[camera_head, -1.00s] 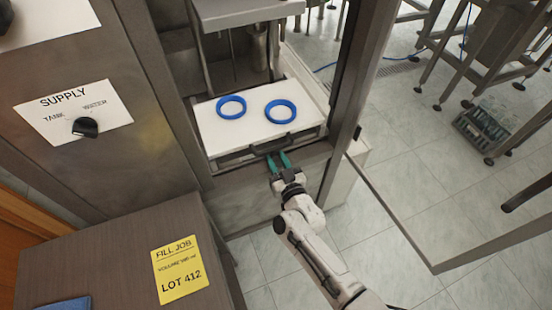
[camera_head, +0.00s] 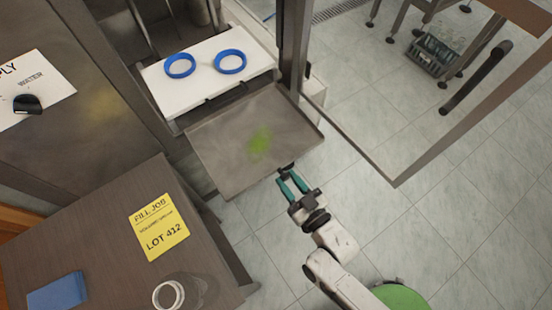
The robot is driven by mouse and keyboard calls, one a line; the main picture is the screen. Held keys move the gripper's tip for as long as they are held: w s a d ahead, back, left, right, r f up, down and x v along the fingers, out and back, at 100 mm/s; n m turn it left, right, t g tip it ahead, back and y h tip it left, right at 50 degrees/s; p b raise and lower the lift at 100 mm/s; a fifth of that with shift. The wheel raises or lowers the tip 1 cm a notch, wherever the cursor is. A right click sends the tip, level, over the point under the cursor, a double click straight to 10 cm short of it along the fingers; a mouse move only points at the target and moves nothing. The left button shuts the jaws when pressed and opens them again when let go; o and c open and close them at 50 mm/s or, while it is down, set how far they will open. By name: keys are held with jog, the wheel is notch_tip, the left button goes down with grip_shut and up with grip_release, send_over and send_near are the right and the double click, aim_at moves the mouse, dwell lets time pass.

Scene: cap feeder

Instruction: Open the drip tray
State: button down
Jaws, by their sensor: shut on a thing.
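The drip tray (camera_head: 223,165) is a flat grey metal tray with a low rim. It sticks out of the machine below the white platform and has a green stain on its floor. My gripper (camera_head: 287,180) has teal fingers and is at the tray's front edge. It is shut on the tray's dark handle (camera_head: 286,168), which is partly hidden by the fingers.
Two blue rings (camera_head: 230,62) lie on the white platform (camera_head: 190,90) above the tray. A dark table (camera_head: 110,220) with a yellow note (camera_head: 158,226) stands at left. An open door frame (camera_head: 350,140) stands at right. Tiled floor (camera_head: 350,215) is clear in front.

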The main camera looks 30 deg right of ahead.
jog(key=shift+s, duration=1.2)
jog(key=c, duration=0.8)
grip_release()
jog(key=s+b, duration=0.1)
jog(key=s, duration=0.9)
jog(key=shift+s, duration=0.4)
